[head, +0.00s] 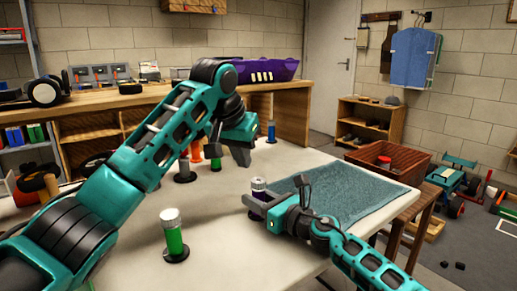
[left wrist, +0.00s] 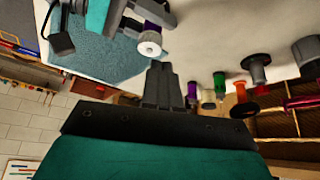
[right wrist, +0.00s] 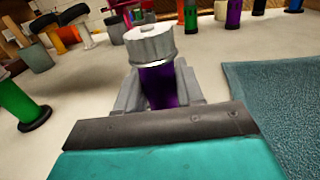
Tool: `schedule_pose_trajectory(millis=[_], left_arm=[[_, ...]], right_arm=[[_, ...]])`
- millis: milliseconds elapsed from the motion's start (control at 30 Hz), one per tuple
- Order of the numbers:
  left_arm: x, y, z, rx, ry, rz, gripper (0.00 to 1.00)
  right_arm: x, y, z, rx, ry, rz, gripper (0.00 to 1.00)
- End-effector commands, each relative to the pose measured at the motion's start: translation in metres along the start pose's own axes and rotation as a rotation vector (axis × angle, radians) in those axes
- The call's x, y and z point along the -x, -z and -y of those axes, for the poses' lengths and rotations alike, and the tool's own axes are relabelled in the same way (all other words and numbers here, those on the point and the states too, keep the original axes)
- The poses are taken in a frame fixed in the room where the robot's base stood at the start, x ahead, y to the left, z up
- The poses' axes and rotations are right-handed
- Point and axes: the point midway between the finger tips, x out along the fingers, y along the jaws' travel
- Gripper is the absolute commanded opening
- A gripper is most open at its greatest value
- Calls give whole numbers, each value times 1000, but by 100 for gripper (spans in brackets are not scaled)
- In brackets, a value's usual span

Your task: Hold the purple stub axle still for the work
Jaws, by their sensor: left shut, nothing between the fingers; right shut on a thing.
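The purple stub axle (right wrist: 158,88) stands upright between the fingers of my right gripper (right wrist: 158,95), which is shut on it. A silver ridged wheel nut (right wrist: 150,45) sits on its top end. In the head view the purple axle (head: 257,196) and nut (head: 258,184) show at the tips of my right gripper (head: 256,207), just left of the blue mat. My left gripper (head: 241,155) is shut and empty, above and slightly left of the nut, apart from it. In the left wrist view its closed fingers (left wrist: 160,85) point toward the nut (left wrist: 149,45).
A green stub axle with a silver cap (head: 174,238) stands at the front left of the table. Several coloured axles stand behind, including a blue one (head: 271,132). A blue mat (head: 350,190) covers the right side. A purple car body (head: 268,69) rests on the rear bench.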

Motion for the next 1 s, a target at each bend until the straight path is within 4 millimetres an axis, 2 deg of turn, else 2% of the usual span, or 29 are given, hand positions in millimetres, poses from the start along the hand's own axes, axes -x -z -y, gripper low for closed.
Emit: schedule_pose_trajectory(millis=[233, 433, 567, 1000], left_arm=[[0, 0, -1, -1, 0, 0, 0], [6, 8, -23, -4, 1, -1, 0], [4, 8, -30, 0, 0, 1, 0], [-39, -16, -30, 1, -1, 3, 0]], right_arm=[[0, 0, 1, 0, 1, -1, 5], [0, 0, 1, 0, 1, -1, 5], [0, 0, 0, 0, 1, -1, 5], [0, 0, 0, 0, 0, 0, 5]])
